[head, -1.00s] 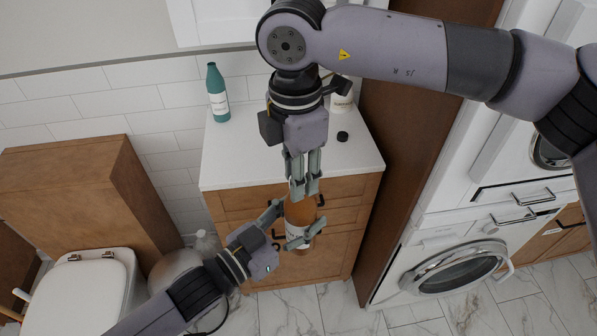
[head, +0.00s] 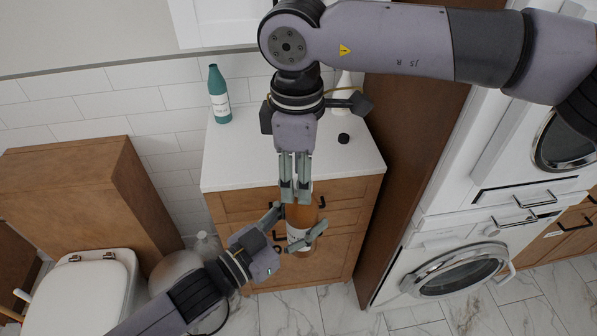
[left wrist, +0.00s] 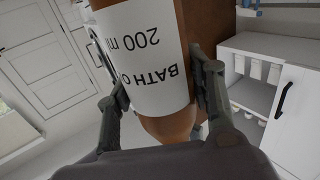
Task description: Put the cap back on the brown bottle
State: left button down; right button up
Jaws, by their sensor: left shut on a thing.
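The brown bottle (head: 301,214) with a white label is upright in front of the cabinet. My left gripper (head: 300,240) is shut around its body; the left wrist view shows the bottle (left wrist: 212,45) between both fingers, with its label reading "BATH" and "200 ml". My right gripper (head: 295,196) points down at the bottle's top, its fingers close together and hiding the neck. Whether a cap is between them cannot be seen. A small round black object (head: 343,138), which looks like a cap, lies on the white counter.
A teal bottle (head: 219,95) stands at the counter's (head: 240,165) back left. A white bottle (head: 343,92) stands behind my right wrist. A tall brown panel (head: 405,160) bounds the counter on the right. The toilet (head: 80,295) is at lower left.

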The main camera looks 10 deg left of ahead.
dwell(0.3)
jog(key=shift+s+r, duration=0.1)
jog(key=shift+r, duration=2.15)
jog(key=shift+c, duration=0.2)
